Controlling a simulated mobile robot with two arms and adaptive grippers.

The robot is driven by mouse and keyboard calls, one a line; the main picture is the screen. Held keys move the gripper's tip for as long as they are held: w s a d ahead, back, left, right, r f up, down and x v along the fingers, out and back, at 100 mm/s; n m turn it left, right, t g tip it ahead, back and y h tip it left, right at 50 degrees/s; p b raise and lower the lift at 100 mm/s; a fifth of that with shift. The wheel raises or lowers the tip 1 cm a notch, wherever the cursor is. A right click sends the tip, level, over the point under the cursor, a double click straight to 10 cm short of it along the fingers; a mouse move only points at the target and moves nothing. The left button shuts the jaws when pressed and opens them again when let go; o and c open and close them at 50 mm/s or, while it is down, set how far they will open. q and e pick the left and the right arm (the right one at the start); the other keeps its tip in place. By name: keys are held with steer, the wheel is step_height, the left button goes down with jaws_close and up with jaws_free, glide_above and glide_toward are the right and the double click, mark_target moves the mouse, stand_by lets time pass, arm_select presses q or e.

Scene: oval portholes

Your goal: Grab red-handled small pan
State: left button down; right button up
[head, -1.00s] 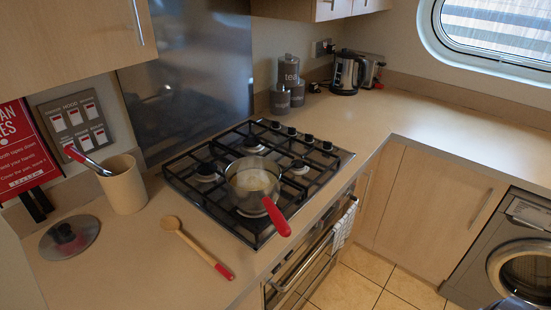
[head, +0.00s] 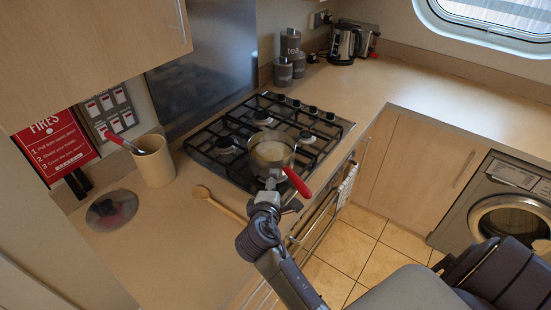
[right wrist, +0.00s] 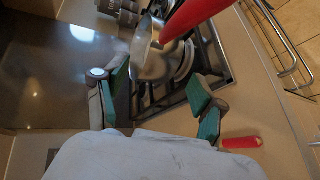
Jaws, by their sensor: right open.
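The small pan (head: 270,152) with a red handle (head: 297,182) sits on the hob, its handle pointing toward the front counter edge. My right gripper (head: 272,183) is at the near side of the pan, beside the handle. In the right wrist view the pan (right wrist: 150,62) lies ahead of my open fingers (right wrist: 160,84), and the red handle (right wrist: 192,16) crosses the top. The handle is not between the fingertips. My right arm hides part of the counter and the spoon's end. My left gripper is not in view.
The black gas hob (head: 225,143) has raised grates. A wooden spoon (head: 215,200) lies on the counter by the arm; its red end (right wrist: 241,142) shows in the right wrist view. A utensil pot (head: 155,163) and glass lid (head: 110,210) stand left. An oven rail (head: 322,225) runs in front.

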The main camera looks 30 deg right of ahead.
mark_target(283, 170)
steer(key=p+x, duration=0.1)
steer(key=x, duration=0.7)
steer(key=shift+s+p, duration=0.1)
steer(key=shift+p, duration=0.2)
steer(key=shift+d, duration=0.2)
steer(key=p+x, duration=0.2)
steer(key=x, duration=0.2)
steer(key=shift+d, duration=0.2)
steer(key=shift+w+d+f, duration=0.1)
steer(key=shift+w+f, duration=0.15)
steer(key=shift+c, duration=0.5)
steer(key=shift+s+r, duration=0.1)
steer(key=c, duration=1)
steer(key=shift+s, duration=0.1)
jaws_close()
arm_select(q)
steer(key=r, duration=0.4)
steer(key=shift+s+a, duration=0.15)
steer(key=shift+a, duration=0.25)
